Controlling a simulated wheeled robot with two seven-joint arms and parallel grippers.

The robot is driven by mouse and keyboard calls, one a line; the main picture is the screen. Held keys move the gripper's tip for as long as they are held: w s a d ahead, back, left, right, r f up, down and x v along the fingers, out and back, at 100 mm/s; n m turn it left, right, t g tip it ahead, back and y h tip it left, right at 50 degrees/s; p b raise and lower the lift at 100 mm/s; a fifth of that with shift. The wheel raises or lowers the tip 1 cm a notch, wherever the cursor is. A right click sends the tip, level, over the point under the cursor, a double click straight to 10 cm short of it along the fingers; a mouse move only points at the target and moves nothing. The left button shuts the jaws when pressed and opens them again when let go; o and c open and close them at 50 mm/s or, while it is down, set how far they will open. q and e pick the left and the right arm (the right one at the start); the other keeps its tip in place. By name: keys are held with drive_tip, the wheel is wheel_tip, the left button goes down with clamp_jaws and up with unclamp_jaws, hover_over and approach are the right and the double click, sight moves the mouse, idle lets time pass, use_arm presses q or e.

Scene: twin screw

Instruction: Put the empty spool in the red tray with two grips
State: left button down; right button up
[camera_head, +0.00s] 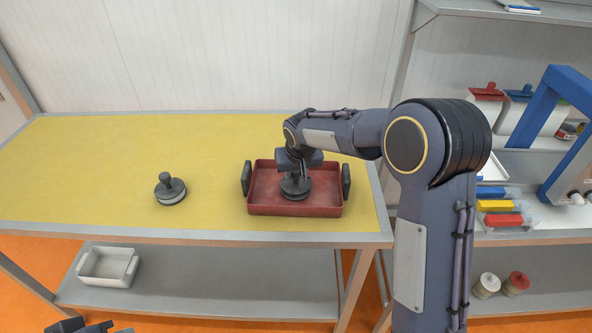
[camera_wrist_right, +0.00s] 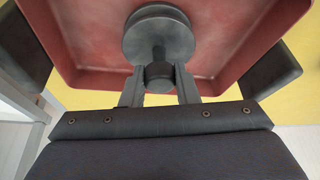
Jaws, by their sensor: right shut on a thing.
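The red tray (camera_head: 258,209) stands on the yellow table top and has a black grip on its left and right sides. A dark grey spool (camera_head: 296,189) with a round disc and a knob on top is inside the tray's outline. My right gripper (camera_head: 302,172) is shut on its knob from above. In the right wrist view, the two fingers (camera_wrist_right: 160,88) pinch the knob, and the spool's disc (camera_wrist_right: 158,35) shows over the red tray floor. I cannot tell whether the spool touches the floor. Part of my left gripper (camera_head: 80,327) shows at the bottom edge, mostly cut off.
A similar knobbed spool (camera_head: 171,190) with a paler band stands on the table left of the tray. The yellow table top (camera_head: 90,165) is otherwise clear. A white bin (camera_head: 108,265) sits on the lower shelf. A shelf unit (camera_head: 540,233) with coloured containers stands at the right.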

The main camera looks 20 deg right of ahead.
drive_tip(key=shift+f, duration=0.1)
drive_tip(key=o, duration=0.6)
drive_tip(key=shift+f, duration=0.1)
drive_tip(key=shift+c, duration=0.2)
drive_tip(key=o, duration=0.4)
drive_tip(key=shift+o, duration=0.2)
